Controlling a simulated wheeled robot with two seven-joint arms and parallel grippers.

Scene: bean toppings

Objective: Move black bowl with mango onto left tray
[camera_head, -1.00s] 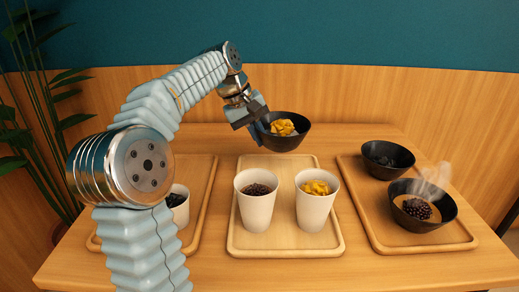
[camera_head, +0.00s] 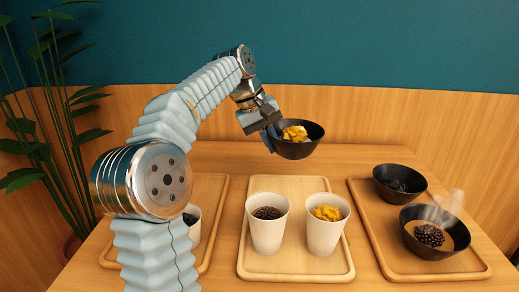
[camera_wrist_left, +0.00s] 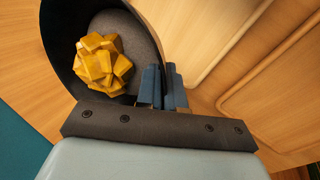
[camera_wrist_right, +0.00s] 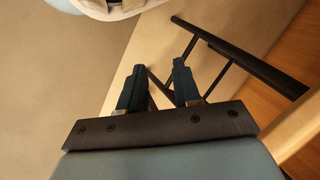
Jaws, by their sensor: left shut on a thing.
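The black bowl with mango (camera_head: 298,148) is held above the table behind the middle tray in the head view. Yellow mango cubes lie in it. My left gripper (camera_head: 271,137) is shut on the bowl's left rim. In the left wrist view the fingers (camera_wrist_left: 163,87) pinch the rim of the bowl (camera_wrist_left: 62,45), with the mango (camera_wrist_left: 103,65) inside. The left tray (camera_head: 207,250) is partly hidden behind my left arm. My right gripper (camera_wrist_right: 157,88) shows only in its wrist view, with its fingers apart and nothing between them.
The middle tray (camera_head: 262,185) bears a cup of dark beans (camera_head: 268,235) and a cup of mango (camera_head: 324,238). The right tray (camera_head: 365,195) bears two black bowls (camera_head: 398,192), the front one (camera_head: 420,248) steaming.

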